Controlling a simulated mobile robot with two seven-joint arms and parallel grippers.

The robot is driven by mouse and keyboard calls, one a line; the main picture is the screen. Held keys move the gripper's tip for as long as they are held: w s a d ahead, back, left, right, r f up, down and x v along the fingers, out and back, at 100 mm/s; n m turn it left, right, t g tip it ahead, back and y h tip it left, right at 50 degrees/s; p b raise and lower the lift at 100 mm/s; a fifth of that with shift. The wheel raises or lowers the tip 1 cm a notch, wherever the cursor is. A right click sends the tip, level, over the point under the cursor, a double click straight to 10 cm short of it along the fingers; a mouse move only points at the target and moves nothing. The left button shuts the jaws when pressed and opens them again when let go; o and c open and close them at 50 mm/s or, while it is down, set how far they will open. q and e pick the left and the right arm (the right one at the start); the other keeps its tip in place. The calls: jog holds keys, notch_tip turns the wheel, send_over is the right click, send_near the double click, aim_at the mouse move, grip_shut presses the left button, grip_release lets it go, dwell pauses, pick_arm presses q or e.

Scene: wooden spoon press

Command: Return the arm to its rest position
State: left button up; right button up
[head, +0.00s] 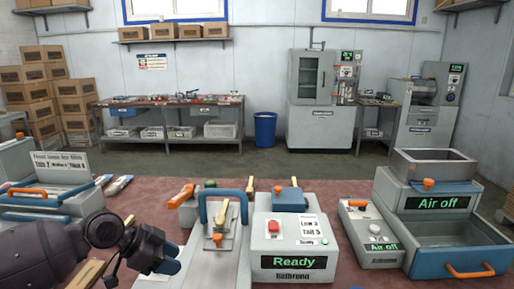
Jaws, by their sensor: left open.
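My left arm comes in from the lower left, and its dark gripper (170,262) with blue fingertips is open. The gripper is left of the press bed (232,262), low in the view, and nothing shows between its fingers. A pale wooden piece (222,216) lies in the press under a blue arched handle (222,194). The press control box (292,240) shows "Ready" on its green display and has a red button. My right gripper is not in view.
An air unit (440,225) with an orange-handled drawer stands at right, reading "Air off". A smaller "Air off" box (370,235) stands beside it. A machine with a sign (60,165) stands at left. Wooden strips (87,274) lie by my left arm. Reddish tabletop (150,190) is bare in places.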

pick_arm(q)
jog(key=w+d+r+n+t, duration=0.1)
jog(key=w+d+r+t, duration=0.15)
jog(key=w+t, duration=0.3)
jog(key=s+a+f+n+t+y, duration=0.1)
jog(key=s+f+n+t, duration=0.1)
jog(key=s+f, duration=0.1)
jog(key=s+a+f+n+t+y, duration=0.1)
jog(key=s+f+n, duration=0.1)
jog(key=s+f, duration=0.2)
jog(key=s+a+f+n+t+y, duration=0.1)
jog(key=s+f+n+t, duration=0.1)
jog(key=s+f, duration=0.2)
jog(key=shift+a+f+t, duration=0.25)
jog(key=shift+a+t, duration=0.05)
jog(key=shift+t, duration=0.05)
jog(key=s+a+f+n+g+y, duration=0.1)
jog(key=s+a+f+n+y, duration=0.1)
jog(key=s+f, duration=0.5)
jog(key=s+a+f+n+g+y, duration=0.2)
jog(key=s+f, duration=0.6)
jog(key=s, duration=0.7)
jog(key=shift+a+n+y, duration=0.8)
jog(key=shift+a+n, duration=0.1)
jog(key=shift+a, duration=0.3)
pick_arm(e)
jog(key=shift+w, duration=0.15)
